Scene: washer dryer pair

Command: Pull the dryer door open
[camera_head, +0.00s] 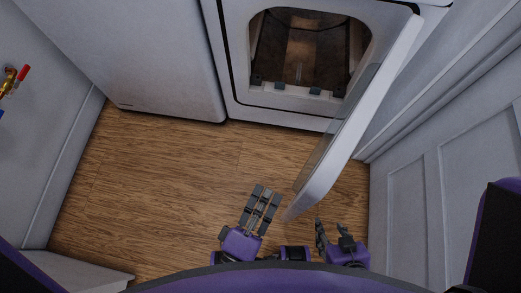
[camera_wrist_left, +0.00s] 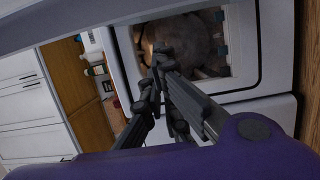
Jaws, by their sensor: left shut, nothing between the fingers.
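The dryer (camera_head: 240,60) is at the top of the head view, with its dark drum opening (camera_head: 300,50) exposed. Its white dryer door (camera_head: 365,120) is swung well out, hinged at the right, with its free edge low in the view near my grippers. My left gripper (camera_head: 264,194) is to the left of that edge, apart from it in the picture, with its fingers together and empty. In the left wrist view the fingers (camera_wrist_left: 160,62) overlap the drum opening (camera_wrist_left: 185,45). My right gripper (camera_head: 331,228) is right of the door's free edge, fingers apart.
A white appliance (camera_head: 150,60) stands left of the dryer. A panelled white surface (camera_head: 440,190) closes the right side near the door. A red-handled valve (camera_head: 14,80) is on the left wall. The wooden floor (camera_head: 150,180) is clear.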

